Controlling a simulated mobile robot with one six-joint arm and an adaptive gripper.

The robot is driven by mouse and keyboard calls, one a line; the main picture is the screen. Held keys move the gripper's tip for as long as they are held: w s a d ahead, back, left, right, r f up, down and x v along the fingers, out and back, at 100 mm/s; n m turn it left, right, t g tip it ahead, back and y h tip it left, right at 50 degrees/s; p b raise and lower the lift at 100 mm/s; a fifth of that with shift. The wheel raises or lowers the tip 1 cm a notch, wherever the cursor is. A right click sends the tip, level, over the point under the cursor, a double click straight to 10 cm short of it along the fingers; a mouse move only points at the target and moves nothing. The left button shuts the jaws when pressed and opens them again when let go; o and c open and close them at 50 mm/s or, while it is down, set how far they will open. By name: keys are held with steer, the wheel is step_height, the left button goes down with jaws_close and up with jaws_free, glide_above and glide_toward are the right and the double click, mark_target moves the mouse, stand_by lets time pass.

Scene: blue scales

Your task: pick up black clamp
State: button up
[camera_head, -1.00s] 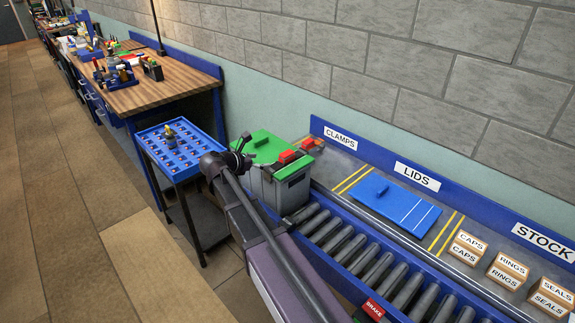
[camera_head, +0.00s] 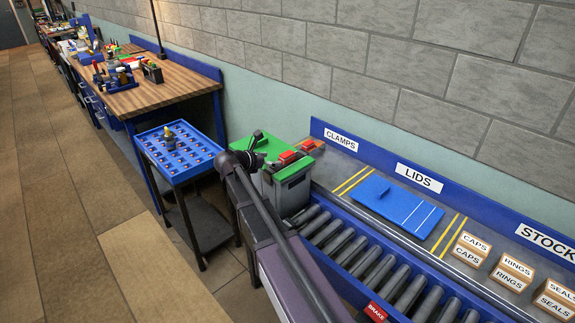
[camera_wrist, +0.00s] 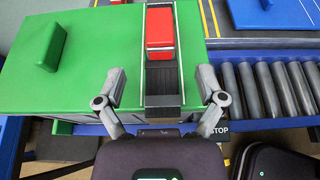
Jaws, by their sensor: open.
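A dark grey-black clamp (camera_wrist: 163,85) with a red block (camera_wrist: 159,32) on it lies across the green lid (camera_wrist: 95,82) in the wrist view. In the head view the lid tops a grey bin (camera_head: 292,190), and the clamp's red part (camera_head: 288,157) shows at its right side. My gripper (camera_wrist: 161,82) is open, its two fingers on either side of the clamp's near part with gaps. I cannot tell its height above the lid. In the head view my gripper (camera_head: 257,148) is over the lid, left of the red part.
Another red piece (camera_head: 312,145) sits behind the bin by the CLAMPS label. A green raised handle (camera_wrist: 50,46) stands on the lid at left. Rollers (camera_head: 350,255) run right of the bin. A blue tray (camera_head: 190,165) stands on a cart at left.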

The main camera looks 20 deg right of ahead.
mark_target(283, 158)
steer(key=shift+b+x, duration=0.35)
steer(key=shift+x, duration=1.2)
steer(key=shift+b+x, duration=0.9)
steer(key=shift+x, duration=1.65)
steer(key=shift+r, duration=0.15)
jaws_close()
